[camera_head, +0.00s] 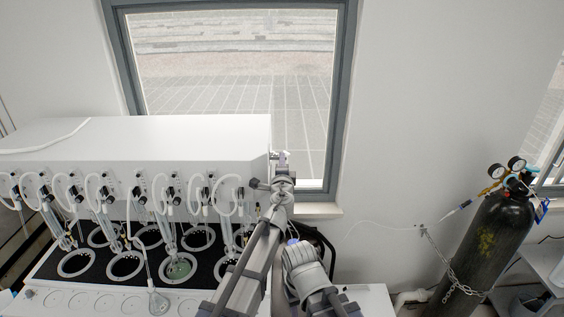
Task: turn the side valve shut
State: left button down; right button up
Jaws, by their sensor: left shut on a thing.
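The multi distiller is a long white housing (150,135) on the left with a row of hoses, glass tubes and round openings below. My left arm comes up from the bottom middle. Its gripper (280,180) is at the right end of the housing, against the side where the side valve is. It is shut on a small part there, which I take to be the side valve. The gripper and wrist hide most of that part, so I cannot tell how far it is turned. My right gripper does not show.
A dark gas cylinder (482,240) with gauges (507,168) stands chained at the right. A window (238,75) is behind the distiller. A thin line (385,226) runs along the white wall. Dark hoses lie behind my arm.

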pick_arm(q)
jog(key=shift+f+m, duration=0.15)
jog(key=shift+m, duration=0.15)
jog(key=shift+s+a+f+m+b, duration=0.1)
jog(key=shift+f+m+b, duration=0.25)
jog(key=shift+m, duration=0.7)
jog(key=shift+w+a+f+m+b, duration=0.1)
jog(key=shift+f+m+b, duration=0.15)
jog(key=shift+m, duration=0.75)
jog(key=shift+s+a+f+m+b, duration=0.1)
jog(key=shift+f+m+b, duration=0.25)
jog(key=shift+m, duration=0.7)
jog(key=c, duration=0.9)
grip_release()
jog(key=shift+r, duration=0.1)
jog(key=s, duration=0.7)
jog(key=shift+s, duration=0.4)
